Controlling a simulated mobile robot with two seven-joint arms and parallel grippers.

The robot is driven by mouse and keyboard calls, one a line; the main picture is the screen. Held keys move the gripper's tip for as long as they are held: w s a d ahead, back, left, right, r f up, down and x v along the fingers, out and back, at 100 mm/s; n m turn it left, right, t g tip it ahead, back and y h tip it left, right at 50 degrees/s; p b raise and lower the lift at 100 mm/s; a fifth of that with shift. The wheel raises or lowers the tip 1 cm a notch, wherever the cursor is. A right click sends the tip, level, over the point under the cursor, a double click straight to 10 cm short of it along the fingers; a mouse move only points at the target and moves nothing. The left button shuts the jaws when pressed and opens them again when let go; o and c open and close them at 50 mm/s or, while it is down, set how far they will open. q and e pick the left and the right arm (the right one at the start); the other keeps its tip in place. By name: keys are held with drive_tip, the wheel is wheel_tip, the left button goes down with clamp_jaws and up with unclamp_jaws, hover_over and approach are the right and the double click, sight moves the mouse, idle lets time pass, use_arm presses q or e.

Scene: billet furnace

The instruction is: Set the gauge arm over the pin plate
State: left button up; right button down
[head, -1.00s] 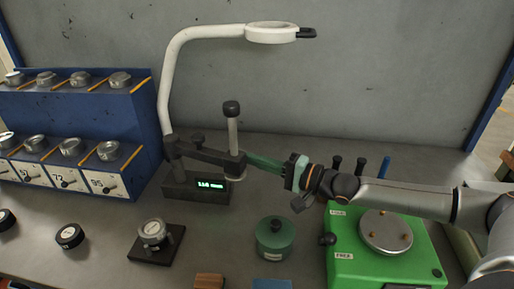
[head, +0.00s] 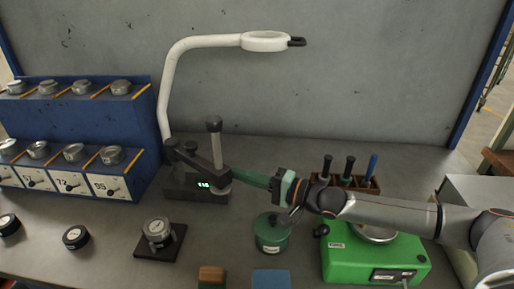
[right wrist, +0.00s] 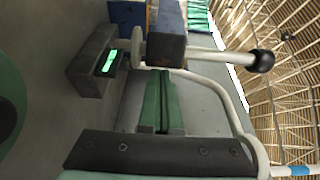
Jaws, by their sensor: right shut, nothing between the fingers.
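The dark gauge arm (head: 190,156) reaches forward from its base (head: 180,188), which has a lit green display. A grey post with a black knob (head: 213,125) stands on the arm's free end. The right wrist view shows the fingers (right wrist: 160,95) pointing at the arm's dark end block (right wrist: 166,38). My left gripper is out of view.
A green round pot (head: 271,240) stands beneath my right gripper. A dial on a black plate (head: 158,252) is in front of the gauge base. A blue cabinet (head: 135,120) is at left, a tool rack (head: 362,185) behind my right arm.

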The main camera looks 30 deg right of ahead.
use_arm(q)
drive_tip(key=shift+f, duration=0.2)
use_arm(e)
drive_tip(key=v, duration=1.2)
drive_tip(key=shift+s, duration=0.2)
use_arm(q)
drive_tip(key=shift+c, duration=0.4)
use_arm(e)
drive_tip(key=shift+d, duration=0.15)
